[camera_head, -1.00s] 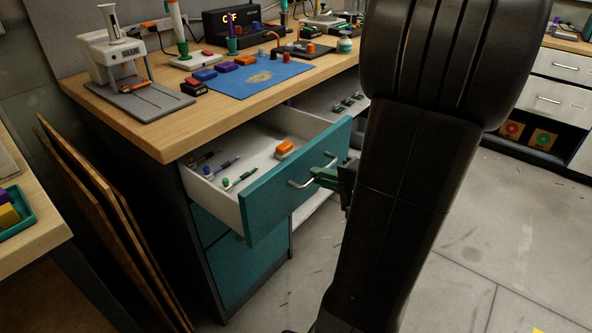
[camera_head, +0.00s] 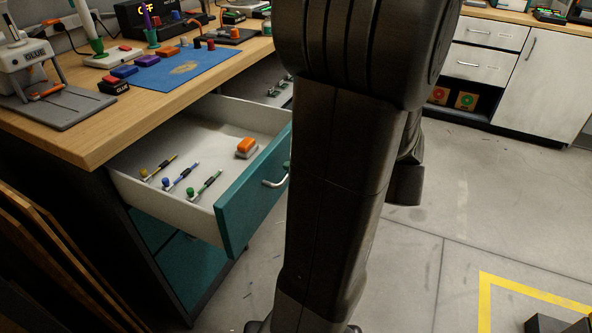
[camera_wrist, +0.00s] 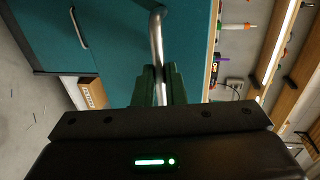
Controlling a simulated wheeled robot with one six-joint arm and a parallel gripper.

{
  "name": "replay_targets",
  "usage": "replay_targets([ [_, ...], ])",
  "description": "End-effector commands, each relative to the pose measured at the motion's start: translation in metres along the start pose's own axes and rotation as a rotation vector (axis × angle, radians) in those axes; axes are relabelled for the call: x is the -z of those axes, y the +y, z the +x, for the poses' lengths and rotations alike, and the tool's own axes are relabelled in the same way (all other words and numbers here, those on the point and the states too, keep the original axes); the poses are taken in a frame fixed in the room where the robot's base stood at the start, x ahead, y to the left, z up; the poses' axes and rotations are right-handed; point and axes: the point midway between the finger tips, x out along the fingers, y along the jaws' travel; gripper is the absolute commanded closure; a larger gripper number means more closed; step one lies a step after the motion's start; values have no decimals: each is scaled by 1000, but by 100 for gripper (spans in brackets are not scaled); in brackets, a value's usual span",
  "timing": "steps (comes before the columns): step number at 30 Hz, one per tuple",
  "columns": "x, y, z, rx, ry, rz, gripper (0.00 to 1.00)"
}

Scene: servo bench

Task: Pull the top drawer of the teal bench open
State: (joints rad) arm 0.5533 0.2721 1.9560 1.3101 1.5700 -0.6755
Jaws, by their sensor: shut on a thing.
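The top drawer (camera_head: 252,197) of the teal bench is pulled well out, its white inside showing in the head view. The drawer's metal handle (camera_head: 273,184) is partly hidden behind my arm in the head view. In the wrist view the handle (camera_wrist: 156,40) runs between the green fingers of my gripper (camera_wrist: 160,82), which is shut on it. The teal drawer front (camera_wrist: 115,45) fills the middle of the wrist view. My arm hides most of the gripper in the head view.
The bench top (camera_head: 95,140) holds a glue press (camera_head: 35,70), a blue mat (camera_head: 185,67) and several small parts. Brown boards (camera_head: 50,265) lean at the lower left. White cabinets (camera_head: 480,50) stand behind.

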Motion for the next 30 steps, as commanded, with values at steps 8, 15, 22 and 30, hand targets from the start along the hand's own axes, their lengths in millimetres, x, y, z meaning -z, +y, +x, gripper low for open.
replay_targets([
  [8,0,0,0,0,0,0,68],
  [15,1,0,-4,1,2,0,68],
  [22,1,-1,-32,0,6,2,68],
  [30,1,-1,-81,1,6,2,68],
])
